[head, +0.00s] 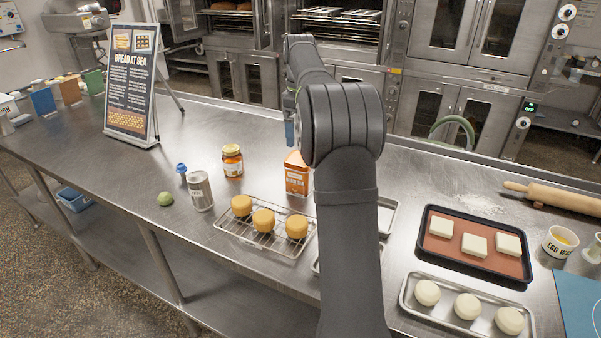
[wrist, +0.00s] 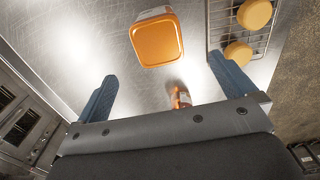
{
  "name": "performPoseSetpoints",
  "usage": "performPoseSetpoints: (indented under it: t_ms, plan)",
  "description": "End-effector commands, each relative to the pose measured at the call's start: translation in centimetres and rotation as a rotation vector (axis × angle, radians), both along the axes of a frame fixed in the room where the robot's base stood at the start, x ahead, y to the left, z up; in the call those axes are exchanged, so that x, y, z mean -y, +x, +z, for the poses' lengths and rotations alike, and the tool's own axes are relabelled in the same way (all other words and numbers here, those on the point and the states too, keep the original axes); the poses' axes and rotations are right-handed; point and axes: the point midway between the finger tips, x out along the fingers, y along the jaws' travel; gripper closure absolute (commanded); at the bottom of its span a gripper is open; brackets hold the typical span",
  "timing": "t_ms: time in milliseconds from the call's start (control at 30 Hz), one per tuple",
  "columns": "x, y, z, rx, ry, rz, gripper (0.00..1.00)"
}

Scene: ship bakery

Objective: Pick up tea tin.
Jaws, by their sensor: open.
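The tea tin (head: 298,175) is an orange, square-sided tin with a pale label reading tea. It stands upright on the steel counter behind the wire rack, its right side close to or partly behind my arm in the head view. In the wrist view its orange top (wrist: 157,42) lies just beyond my fingertips, between their lines. My gripper (wrist: 163,68) is open and empty, its two blue fingers apart. In the head view only a bit of blue finger (head: 290,132) shows above and behind the tin; my arm hides the rest.
A wire rack (head: 222,225) with yellow cakes stands in front of the tin. An orange jar (head: 232,161) stands to its left; a can (head: 200,191) is nearer. A baking tray (head: 424,232) and a dough tray (head: 407,291) lie right. Counter left of the jar is mostly free.

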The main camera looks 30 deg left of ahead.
Motion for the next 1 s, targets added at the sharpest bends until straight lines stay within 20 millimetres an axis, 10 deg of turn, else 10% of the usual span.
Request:
performPoseSetpoints:
  t_ms: [400, 1000]
  plan:
    - [0.1, 0.0, -8.8, -0.003, -0.002, -0.004, 0.00]
    - [-0.1, 0.4, -15.2, 0.000, 0.000, -0.005, 0.00]
